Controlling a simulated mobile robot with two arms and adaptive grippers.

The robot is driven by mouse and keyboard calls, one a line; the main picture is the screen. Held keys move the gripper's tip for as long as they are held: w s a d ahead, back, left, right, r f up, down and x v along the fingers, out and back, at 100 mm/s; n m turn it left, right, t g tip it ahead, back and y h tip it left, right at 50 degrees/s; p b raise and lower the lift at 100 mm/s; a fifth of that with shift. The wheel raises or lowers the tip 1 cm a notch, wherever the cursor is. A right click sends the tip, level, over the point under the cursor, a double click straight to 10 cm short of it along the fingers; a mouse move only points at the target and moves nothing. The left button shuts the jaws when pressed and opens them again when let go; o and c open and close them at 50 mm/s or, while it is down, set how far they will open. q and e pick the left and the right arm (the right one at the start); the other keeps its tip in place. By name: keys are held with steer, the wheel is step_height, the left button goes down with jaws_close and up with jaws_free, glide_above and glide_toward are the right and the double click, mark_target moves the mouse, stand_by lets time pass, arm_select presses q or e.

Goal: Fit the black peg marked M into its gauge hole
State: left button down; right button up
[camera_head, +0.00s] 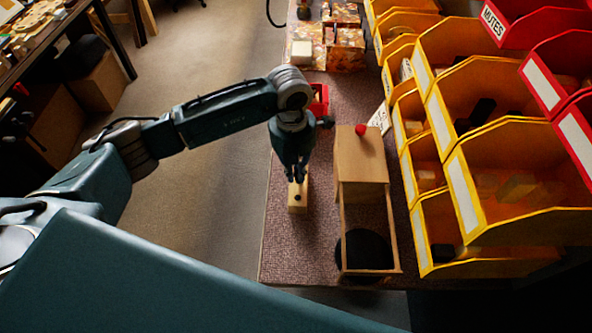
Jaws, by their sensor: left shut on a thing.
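My left gripper (297,179) points down over a small light wooden block (297,208) on the bench mat. The block has a dark round spot on its top, which looks like a gauge hole. The gripper is shut on a small dark thing, which looks like the black peg. The fingers hide most of it, and no M mark can be read. The fingertips are just above or at the far end of the block; I cannot tell whether they touch. My right gripper is not in view.
A wooden box (362,160) with an open tray section and a dark round thing (365,250) stands right of the block. Yellow bins (470,205) and red bins line the right side. A red bin (318,100) is behind the gripper. Mat is clear in front of the block.

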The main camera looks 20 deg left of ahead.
arm_select(q)
steer(key=shift+f+b, duration=0.55)
steer(key=shift+f, duration=0.2)
steer(key=shift+s, duration=0.1)
steer(key=c, duration=1.7)
jaws_free()
steer(key=shift+r, duration=0.1)
steer(key=r, duration=1.1)
steer(key=shift+a+r, duration=0.25)
steer(key=shift+r, duration=0.1)
